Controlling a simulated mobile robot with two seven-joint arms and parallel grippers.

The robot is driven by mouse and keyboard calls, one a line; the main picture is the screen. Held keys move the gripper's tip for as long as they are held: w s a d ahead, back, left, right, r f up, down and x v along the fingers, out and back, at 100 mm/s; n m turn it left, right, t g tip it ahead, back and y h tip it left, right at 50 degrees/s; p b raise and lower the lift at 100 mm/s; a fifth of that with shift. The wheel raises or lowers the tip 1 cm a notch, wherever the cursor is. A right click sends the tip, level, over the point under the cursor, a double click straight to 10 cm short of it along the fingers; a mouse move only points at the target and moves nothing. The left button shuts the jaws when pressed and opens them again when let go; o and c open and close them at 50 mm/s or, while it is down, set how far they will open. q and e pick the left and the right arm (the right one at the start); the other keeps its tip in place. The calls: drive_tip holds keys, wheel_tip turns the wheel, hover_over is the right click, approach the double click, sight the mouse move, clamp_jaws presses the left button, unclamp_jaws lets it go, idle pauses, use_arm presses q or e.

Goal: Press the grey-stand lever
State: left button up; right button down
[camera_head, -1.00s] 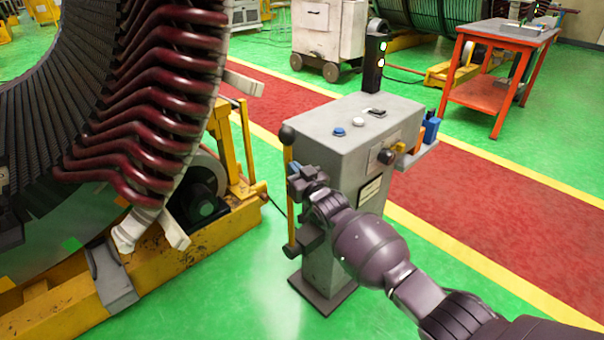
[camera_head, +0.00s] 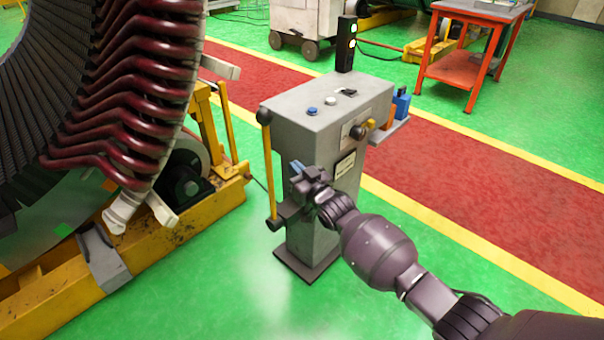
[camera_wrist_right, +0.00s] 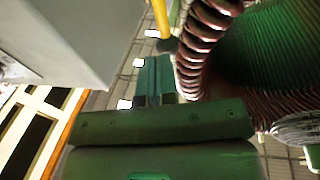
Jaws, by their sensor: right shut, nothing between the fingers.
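The grey stand (camera_head: 307,140) is a box-topped pedestal on the green floor. Its lever (camera_head: 267,160) is a yellow upright rod with a black ball at the top, on the stand's left side. My right gripper (camera_head: 296,167) is shut and empty, in front of the stand, lower than the ball and a little right of the rod. In the right wrist view its two fingers (camera_wrist_right: 154,75) lie together. A yellow rod with a dark ball (camera_wrist_right: 167,45) shows just beyond their tips; I see no clear contact. My left gripper is not in view.
The large stator (camera_head: 60,120) with red coils stands on a yellow frame (camera_head: 70,296) at the left. Buttons sit on the stand's top, with a black signal post (camera_head: 345,45) behind. An orange table (camera_head: 462,68) is at the back. Green floor is open around the stand's foot.

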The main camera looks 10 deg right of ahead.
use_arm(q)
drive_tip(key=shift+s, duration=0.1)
use_arm(e)
drive_tip(key=shift+v, duration=1.15)
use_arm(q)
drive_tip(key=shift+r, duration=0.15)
use_arm(e)
drive_tip(key=s+r+n+h+p, duration=0.1)
drive_tip(key=s+r, duration=0.3)
drive_tip(key=s, duration=0.2)
use_arm(q)
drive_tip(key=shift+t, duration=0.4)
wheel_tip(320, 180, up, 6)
drive_tip(key=p, duration=0.6)
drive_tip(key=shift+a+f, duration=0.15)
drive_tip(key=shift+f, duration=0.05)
use_arm(e)
drive_tip(key=s+d+f+m+g+h, duration=0.1)
drive_tip(key=s+d, duration=0.5)
drive_tip(key=s, duration=0.7)
drive_tip(key=s+d+f+m+g+h, duration=0.2)
drive_tip(key=s+d+f, duration=0.4)
drive_tip(key=s, duration=0.7)
drive_tip(key=s+d+f+m+g+h, duration=0.1)
drive_tip(key=s+d+f+h, duration=0.3)
drive_tip(key=s, duration=1)
drive_tip(key=shift+d+m+g, duration=0.4)
drive_tip(key=shift+d+g, duration=0.5)
drive_tip(key=shift+d, duration=0.1)
